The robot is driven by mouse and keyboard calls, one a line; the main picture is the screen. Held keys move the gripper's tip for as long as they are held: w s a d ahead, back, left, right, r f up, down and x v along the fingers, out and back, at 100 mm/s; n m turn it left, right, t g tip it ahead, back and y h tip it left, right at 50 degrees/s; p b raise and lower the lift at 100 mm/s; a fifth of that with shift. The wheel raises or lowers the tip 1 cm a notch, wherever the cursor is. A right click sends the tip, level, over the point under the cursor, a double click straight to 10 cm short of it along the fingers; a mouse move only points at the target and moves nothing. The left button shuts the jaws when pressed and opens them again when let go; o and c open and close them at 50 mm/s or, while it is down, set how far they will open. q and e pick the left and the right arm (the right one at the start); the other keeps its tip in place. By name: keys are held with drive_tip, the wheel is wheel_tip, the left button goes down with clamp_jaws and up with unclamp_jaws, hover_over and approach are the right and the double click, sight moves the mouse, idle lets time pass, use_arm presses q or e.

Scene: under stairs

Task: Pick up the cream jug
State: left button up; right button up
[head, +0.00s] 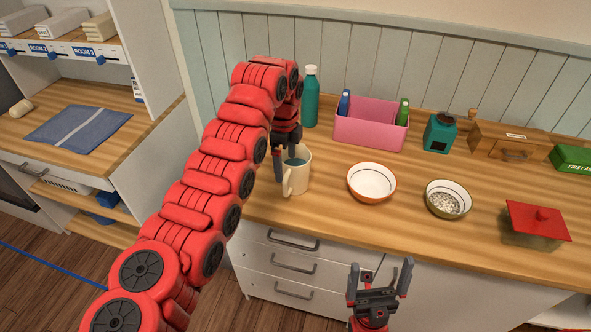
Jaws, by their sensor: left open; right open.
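The cream jug (298,178) stands upright on the wooden counter, left of the bowls, its handle facing the front. My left gripper (284,165) reaches down at the jug from the back left. One finger shows outside the jug's left side and the other appears at or inside its mouth. The fingers are apart, and I cannot tell whether they touch the wall. My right gripper (380,280) is open and empty in front of the drawers, below the counter edge.
A white bowl with an orange rim (371,182) stands right of the jug, then a bowl of pale bits (447,199) and a red-lidded box (536,222). Behind are a teal bottle (310,98), a pink caddy (370,132), a teal container (439,133) and a wooden box (508,142).

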sight(286, 174)
use_arm(q)
wheel_tip(286, 174, down, 6)
drive_tip(key=shift+r+p, duration=0.1)
drive_tip(key=shift+p, duration=1.1)
drive_tip(key=shift+f, duration=0.3)
drive_tip(key=shift+w+d+f+p, duration=0.1)
drive_tip(key=shift+d+f+p, duration=0.1)
drive_tip(key=shift+f+p, duration=0.35)
wheel_tip(286, 174, down, 3)
drive_tip(key=shift+d+f, duration=0.1)
drive_tip(key=shift+w+f, duration=0.15)
drive_tip(key=shift+f, duration=0.5)
drive_tip(key=shift+r, duration=0.1)
drive_tip(key=shift+c, duration=1)
clamp_jaws()
